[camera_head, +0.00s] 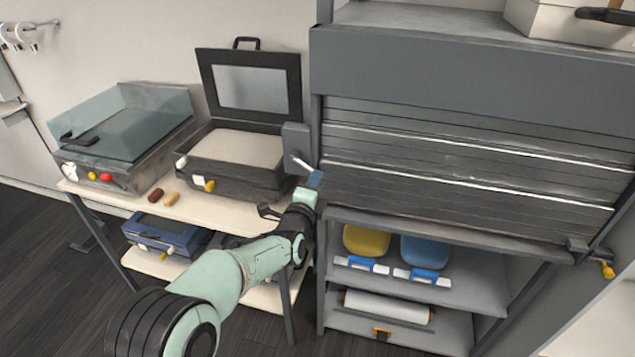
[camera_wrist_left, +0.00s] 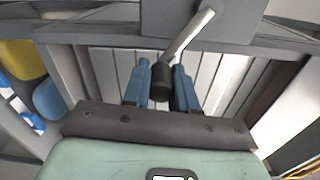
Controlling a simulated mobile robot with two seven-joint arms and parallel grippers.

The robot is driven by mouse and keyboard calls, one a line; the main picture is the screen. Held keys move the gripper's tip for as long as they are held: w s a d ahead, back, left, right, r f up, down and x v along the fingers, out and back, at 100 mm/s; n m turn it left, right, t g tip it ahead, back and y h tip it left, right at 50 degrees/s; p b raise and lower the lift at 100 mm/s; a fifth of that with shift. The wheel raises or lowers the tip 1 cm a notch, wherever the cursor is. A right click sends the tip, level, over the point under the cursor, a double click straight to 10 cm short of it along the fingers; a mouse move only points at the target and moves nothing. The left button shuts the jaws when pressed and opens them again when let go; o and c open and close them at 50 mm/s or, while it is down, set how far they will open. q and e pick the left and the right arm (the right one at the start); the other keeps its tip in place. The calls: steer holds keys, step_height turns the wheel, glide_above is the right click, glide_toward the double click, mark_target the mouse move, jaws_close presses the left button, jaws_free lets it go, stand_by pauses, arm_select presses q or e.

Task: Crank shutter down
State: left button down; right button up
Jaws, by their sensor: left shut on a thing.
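The grey slatted shutter (camera_head: 450,160) hangs partly down in the cabinet. Its bottom edge is above the shelf with the coloured items, and the space below it is open. A grey crank box (camera_head: 296,138) sits on the cabinet's left post, with a metal crank arm (camera_head: 302,164) pointing down and right. In the left wrist view, the crank's dark handle (camera_wrist_left: 163,82) is between the blue fingers of my left gripper (camera_wrist_left: 162,92). My left gripper (camera_head: 314,181) is shut on this handle beside the post. My right gripper is not in view.
A table at left holds a case with its lid raised (camera_head: 250,85) and a glass-topped box (camera_head: 125,130). Shelves below the shutter hold a yellow item (camera_head: 366,241), a blue item (camera_head: 425,251) and a white roll (camera_head: 388,306). A yellow-tipped part (camera_head: 606,269) juts out at right.

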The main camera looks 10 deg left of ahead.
arm_select(q)
steer(key=shift+a+f+m+b, duration=0.3)
steer(key=shift+a+f+m, duration=0.25)
steer(key=shift+m, duration=0.45)
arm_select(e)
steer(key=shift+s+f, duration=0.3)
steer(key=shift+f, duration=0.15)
arm_select(q)
steer(key=shift+f, duration=0.1)
steer(key=c, duration=0.9)
jaws_free()
steer(key=s, duration=1.3)
steer(key=shift+s+a+r+b, duration=0.15)
steer(key=shift+s+r+b, duration=0.05)
steer(key=shift+b, duration=0.25)
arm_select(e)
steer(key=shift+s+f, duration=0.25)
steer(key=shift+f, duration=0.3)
